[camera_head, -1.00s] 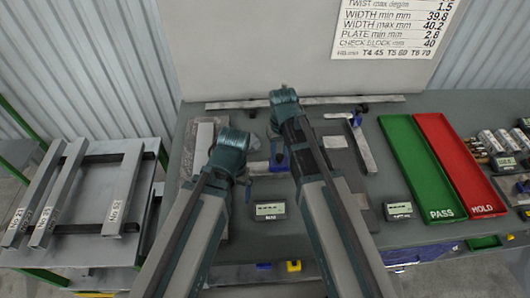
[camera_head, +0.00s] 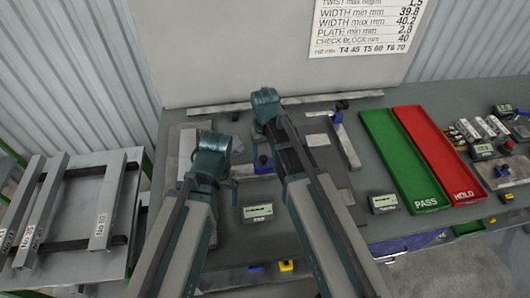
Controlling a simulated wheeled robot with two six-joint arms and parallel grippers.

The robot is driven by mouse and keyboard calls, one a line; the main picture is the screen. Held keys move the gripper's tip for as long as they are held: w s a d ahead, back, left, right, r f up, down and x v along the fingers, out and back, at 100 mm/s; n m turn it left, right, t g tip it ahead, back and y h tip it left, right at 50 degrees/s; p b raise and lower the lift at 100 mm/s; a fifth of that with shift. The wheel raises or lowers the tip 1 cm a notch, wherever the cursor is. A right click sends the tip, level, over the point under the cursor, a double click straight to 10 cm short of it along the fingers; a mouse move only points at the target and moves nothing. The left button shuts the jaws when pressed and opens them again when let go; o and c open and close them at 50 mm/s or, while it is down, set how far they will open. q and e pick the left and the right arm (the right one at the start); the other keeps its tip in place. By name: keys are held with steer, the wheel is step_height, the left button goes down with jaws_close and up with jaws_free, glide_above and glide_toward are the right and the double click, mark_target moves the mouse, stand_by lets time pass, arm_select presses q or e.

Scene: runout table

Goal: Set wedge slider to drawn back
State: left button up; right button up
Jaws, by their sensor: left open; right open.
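My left gripper (camera_head: 230,185) is at the end of the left arm, low over the left part of the bench, beside a long pale bar (camera_head: 187,150). My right gripper (camera_head: 270,125) is over the middle of the bench; its arm hides much of it. Both are open, and I see nothing held. A small blue part (camera_head: 262,163) stands between the two arms. Another blue-topped part (camera_head: 337,116) is at the far end of a grey bar (camera_head: 347,147) to the right. I cannot tell which part is the wedge slider, or its position.
A green PASS tray (camera_head: 400,160) and red HOLD tray (camera_head: 440,155) lie on the right. Two small displays (camera_head: 258,212) (camera_head: 383,202) stand near the front edge. A rack with bars (camera_head: 110,200) is at the left. A panel (camera_head: 230,50) rises behind.

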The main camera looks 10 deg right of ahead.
mark_target(265, 157)
arm_select(q)
step_height(265, 157, up, 14)
steer(key=p, duration=1.3)
steer(key=shift+f, duration=0.25)
arm_select(e)
step_height(265, 157, up, 14)
steer(key=shift+f, duration=0.25)
arm_select(q)
steer(key=shift+f, duration=0.1)
